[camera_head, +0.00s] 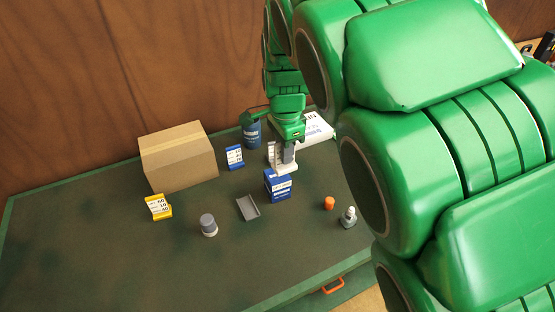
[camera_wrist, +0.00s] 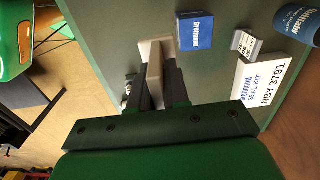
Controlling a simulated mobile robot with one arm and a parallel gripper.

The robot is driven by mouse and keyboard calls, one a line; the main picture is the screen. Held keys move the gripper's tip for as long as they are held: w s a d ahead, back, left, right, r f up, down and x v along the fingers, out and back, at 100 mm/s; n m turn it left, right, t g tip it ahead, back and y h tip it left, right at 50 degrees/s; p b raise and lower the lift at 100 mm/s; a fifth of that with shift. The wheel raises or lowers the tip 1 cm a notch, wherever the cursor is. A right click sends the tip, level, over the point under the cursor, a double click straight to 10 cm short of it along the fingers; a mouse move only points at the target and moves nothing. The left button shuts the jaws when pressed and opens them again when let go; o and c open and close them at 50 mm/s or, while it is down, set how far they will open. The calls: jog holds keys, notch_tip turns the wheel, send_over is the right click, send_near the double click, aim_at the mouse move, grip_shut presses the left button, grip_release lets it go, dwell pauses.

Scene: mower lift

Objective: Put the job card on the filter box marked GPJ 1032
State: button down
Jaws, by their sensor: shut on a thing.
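My gripper (camera_head: 288,155) is shut on a pale, flat-looking thing (camera_wrist: 152,58), which may be the job card; no writing on it can be read. In the wrist view the jaws (camera_wrist: 160,82) hold it from both sides. In the head view it hangs just above and behind a blue box (camera_head: 278,187) with a white label. The blue box also shows in the wrist view (camera_wrist: 196,31), right of the held thing; whether they touch I cannot tell. I cannot read GPJ 1032 on any box.
A white seal kit box marked NBY 3791 (camera_wrist: 264,82), a small marked stand (camera_wrist: 246,43) and a blue can (camera_head: 252,134) are nearby. A cardboard box (camera_head: 178,157), yellow sign (camera_head: 158,207), grey tray (camera_head: 248,208), grey-topped jar (camera_head: 208,225), orange cap (camera_head: 329,203) and bottle (camera_head: 348,217) stand around. The front left is clear.

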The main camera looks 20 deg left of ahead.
jog(key=shift+w+a+f, duration=0.65)
jog(key=shift+w+f, duration=0.35)
jog(key=shift+f, duration=0.15)
jog(key=shift+w+a+f, duration=0.65)
jog(key=shift+w+f, duration=0.4)
jog(key=shift+f, duration=0.15)
jog(key=shift+w+a+f, duration=0.65)
jog(key=shift+w+f, duration=0.35)
jog(key=shift+f, duration=0.15)
jog(key=shift+w+f, duration=0.1)
jog(key=shift+f, duration=1.45)
jog(key=shift+f, duration=0.15)
jog(key=c, duration=1.1)
grip_release()
notch_tip(320, 180, up, 12)
